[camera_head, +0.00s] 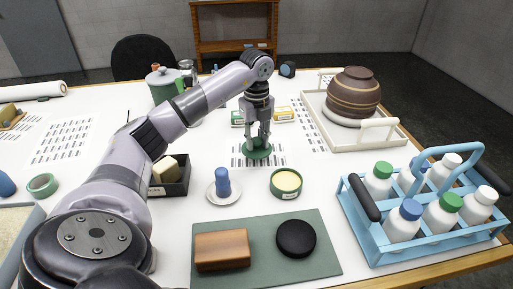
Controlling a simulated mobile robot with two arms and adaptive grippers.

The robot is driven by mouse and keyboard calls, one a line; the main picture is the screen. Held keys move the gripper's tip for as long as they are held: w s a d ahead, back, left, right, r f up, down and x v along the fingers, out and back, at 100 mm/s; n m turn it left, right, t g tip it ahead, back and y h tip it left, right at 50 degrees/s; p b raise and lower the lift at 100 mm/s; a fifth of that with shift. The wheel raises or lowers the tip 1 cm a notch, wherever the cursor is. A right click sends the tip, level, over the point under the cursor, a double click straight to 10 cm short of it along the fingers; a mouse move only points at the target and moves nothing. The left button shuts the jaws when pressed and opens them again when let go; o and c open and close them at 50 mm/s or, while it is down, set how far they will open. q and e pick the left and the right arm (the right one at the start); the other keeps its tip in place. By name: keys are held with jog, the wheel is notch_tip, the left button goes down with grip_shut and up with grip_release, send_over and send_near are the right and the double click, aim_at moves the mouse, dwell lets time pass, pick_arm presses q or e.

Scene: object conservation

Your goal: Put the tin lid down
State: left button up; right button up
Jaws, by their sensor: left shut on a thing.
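My left gripper (258,140) points straight down over the middle of the table. It is shut on the round green tin lid (257,152). The lid is level, over a striped printed sheet (240,161); I cannot tell whether it touches the sheet or hangs just above it. The open green tin (286,190), with pale cream contents, stands in front of the lid and slightly to the right, apart from it. My right gripper is not in view.
A blue item (222,181) stands on a white saucer (213,196) left of the tin. A green mat (268,267) with a brown block and a black disc is in front. A blue bottle carrier (388,253) stands right. A white tray (399,142) with a brown pot is behind right.

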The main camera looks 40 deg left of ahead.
aim_at(256, 147)
pick_arm(q)
notch_tip(256, 147, down, 3)
jog(key=shift+f, duration=0.15)
jog(key=shift+f, duration=0.15)
jog(key=o, duration=1.1)
jog(key=shift+c, duration=0.2)
